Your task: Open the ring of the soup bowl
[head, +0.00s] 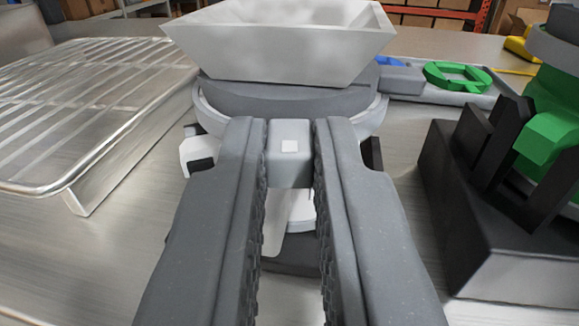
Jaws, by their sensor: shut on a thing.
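A white, angular bowl (285,45) with sloping sides stands at the top centre, on a dark grey round collar (285,97). A light grey ring (210,118) runs around under the collar. A grey block (290,165) with a small white square juts from the front of the ring. My gripper (290,140) points at the ring from the near side, one finger on each side of the block. It is shut on this block. The fingers hide much of the ring's front and the parts below it.
A wire rack on a metal tray (85,200) stands at left. At right, a dark block with black uprights (470,180) and a green part (550,140) stands close to my gripper. Behind it lies a grey tray with a green ring (458,77). Shelves with boxes are farther back.

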